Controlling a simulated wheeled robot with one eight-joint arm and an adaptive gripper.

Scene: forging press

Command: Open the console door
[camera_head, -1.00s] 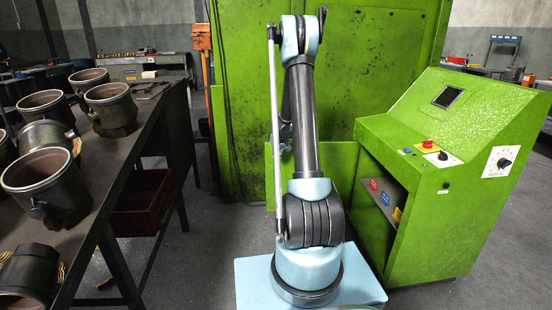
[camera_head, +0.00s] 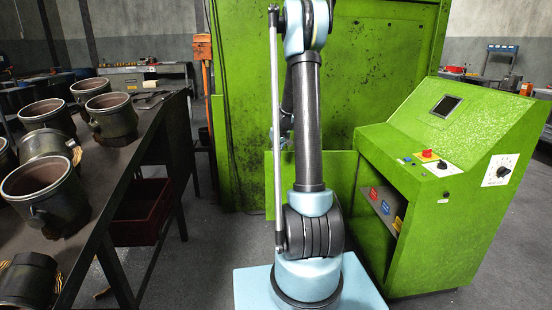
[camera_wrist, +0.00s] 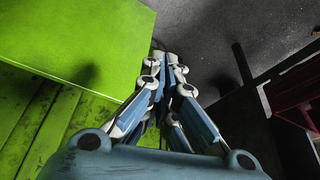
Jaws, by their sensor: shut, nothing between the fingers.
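The green console (camera_head: 440,190) stands at the right in the head view. Its left-facing side is open and shows a shelf inside with red, blue and yellow labels. A flat green panel (camera_head: 340,172), which looks like the console door, stands swung out to the left from the opening's far edge, partly behind my arm. In the wrist view a smooth green panel (camera_wrist: 85,35), apparently the same door, fills the upper left. My gripper (camera_wrist: 166,56) is shut and empty beside this panel's right edge. I cannot tell whether it touches.
A large green press (camera_head: 385,75) stands behind the arm. A dark table (camera_head: 135,165) with several metal rings is at the left, with a red crate (camera_head: 140,222) below it. Grey floor is clear between table and press.

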